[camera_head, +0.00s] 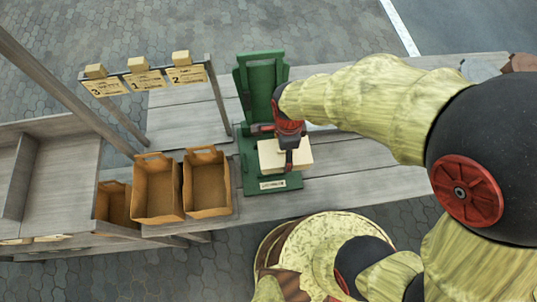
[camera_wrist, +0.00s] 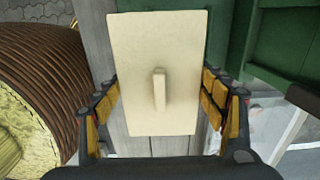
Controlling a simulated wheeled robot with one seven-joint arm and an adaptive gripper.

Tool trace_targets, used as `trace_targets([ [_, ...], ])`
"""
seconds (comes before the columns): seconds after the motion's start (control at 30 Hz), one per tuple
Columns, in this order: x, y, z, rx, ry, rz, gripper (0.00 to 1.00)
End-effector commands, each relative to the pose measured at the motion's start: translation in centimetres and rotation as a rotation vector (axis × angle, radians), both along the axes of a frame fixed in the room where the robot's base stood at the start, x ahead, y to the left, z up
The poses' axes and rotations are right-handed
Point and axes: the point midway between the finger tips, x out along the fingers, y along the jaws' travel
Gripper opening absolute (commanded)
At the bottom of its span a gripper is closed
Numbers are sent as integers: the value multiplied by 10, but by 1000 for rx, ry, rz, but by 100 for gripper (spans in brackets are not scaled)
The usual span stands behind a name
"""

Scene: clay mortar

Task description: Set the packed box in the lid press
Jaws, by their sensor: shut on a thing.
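The packed box (camera_head: 268,157) is pale cream and closed on top, with a small raised bar in the middle. It also shows in the wrist view (camera_wrist: 135,45). My gripper (camera_wrist: 162,105) is shut on it, one finger against each long side. In the head view my gripper (camera_head: 279,143) comes down on it from above. The green lid press (camera_head: 265,187) has a flat base with a label at its front and a tall back plate. The box is over the base, reaching past its right edge. I cannot tell whether it touches the base.
Two brown bins (camera_head: 157,208) stand left of the press, with another partly hidden beside them. A rack with numbered signs (camera_head: 143,79) stands behind them. The planked table (camera_head: 365,185) is clear right of the press. A round ribbed stand (camera_wrist: 35,70) is near the table.

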Motion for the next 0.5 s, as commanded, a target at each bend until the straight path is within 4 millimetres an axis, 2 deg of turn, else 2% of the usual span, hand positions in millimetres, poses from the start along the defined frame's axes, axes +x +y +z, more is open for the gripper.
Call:
trace_targets([
  [0.03,5,11,-9,0,1,3,40],
  [0.23,19,34,-42,-1,2,1,40],
  [0.5,26,46,-56,0,-1,0,40],
])
